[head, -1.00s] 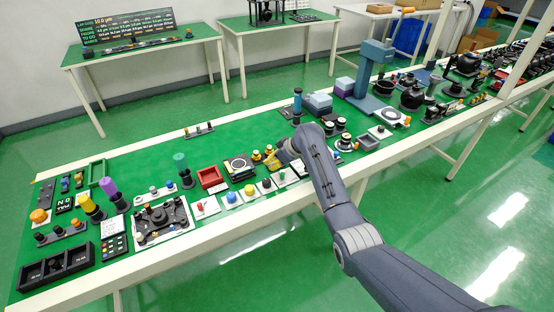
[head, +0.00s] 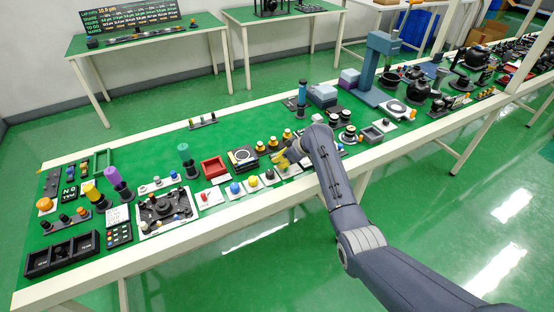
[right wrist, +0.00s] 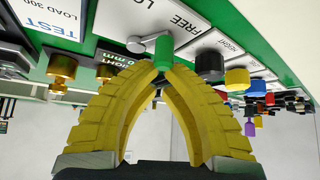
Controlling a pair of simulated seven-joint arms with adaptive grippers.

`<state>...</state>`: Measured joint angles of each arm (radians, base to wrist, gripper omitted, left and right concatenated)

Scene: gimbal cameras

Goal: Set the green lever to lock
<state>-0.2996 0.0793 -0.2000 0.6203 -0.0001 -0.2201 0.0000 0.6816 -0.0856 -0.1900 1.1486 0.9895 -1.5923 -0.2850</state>
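The green lever's knob (right wrist: 163,50) is a short green cylinder in the right wrist view, in front of a pale panel that carries the word FREE (right wrist: 186,22). My right gripper (right wrist: 164,70) has yellow ribbed fingers whose tips come together at the knob, one on each side, and appear closed on it. In the head view my right gripper (head: 284,160) is low over the front part of the bench, and I cannot make out the green lever there. The lever's base is partly hidden by the fingers. My left gripper is not in view.
In the right wrist view a black knob (right wrist: 209,65) stands close to the right of the green one, and brass posts (right wrist: 62,68) are at the left. The green bench holds a red tray (head: 213,167), a blue button (head: 235,188) and a black three-bay box (head: 62,255).

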